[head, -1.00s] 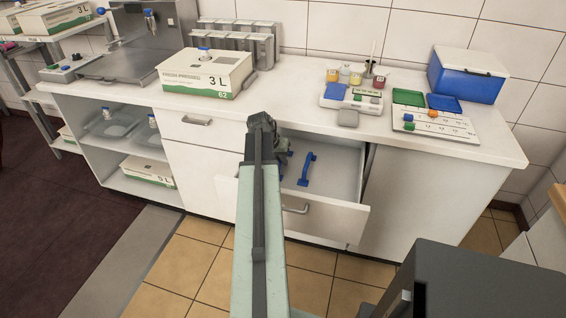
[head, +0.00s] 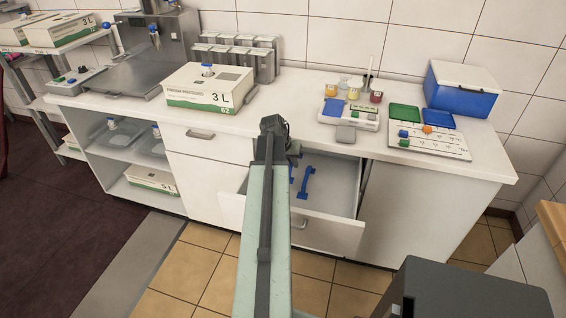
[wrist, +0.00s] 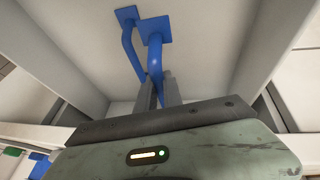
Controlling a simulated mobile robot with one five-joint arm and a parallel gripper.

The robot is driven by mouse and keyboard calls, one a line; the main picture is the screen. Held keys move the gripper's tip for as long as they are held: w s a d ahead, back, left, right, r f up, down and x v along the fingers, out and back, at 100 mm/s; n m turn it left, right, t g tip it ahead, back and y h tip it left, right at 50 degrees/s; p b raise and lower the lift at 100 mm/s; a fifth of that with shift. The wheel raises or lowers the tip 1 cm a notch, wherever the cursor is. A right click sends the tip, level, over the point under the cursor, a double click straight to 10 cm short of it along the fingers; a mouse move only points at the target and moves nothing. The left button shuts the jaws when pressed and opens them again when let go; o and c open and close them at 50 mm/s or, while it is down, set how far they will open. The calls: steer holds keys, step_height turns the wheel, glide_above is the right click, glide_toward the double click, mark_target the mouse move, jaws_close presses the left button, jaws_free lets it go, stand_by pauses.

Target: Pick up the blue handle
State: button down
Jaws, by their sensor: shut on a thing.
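A blue handle (wrist: 155,60) shows in the wrist view, its bar running down between the two fingers of my gripper (wrist: 160,90), which is shut on it. A second blue bar with a square plate (wrist: 127,14) is just left of it and partly behind it. In the head view, one blue handle (head: 305,182) lies in the open drawer (head: 335,190). A bit of blue (head: 291,174) shows beside the end of my arm, which hides most of my gripper there. Whether the held handle touches the drawer floor cannot be told.
The drawer walls stand close around my gripper. The counter above carries a juice box (head: 210,88), a scale (head: 348,115), a tray with coloured pieces (head: 430,140) and a blue bin with a white lid (head: 460,90). A dark grey block (head: 465,290) stands at front right.

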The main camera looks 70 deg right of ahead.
steer(key=s+d, duration=0.1)
steer(key=s, duration=1.4)
steer(key=shift+s, duration=0.4)
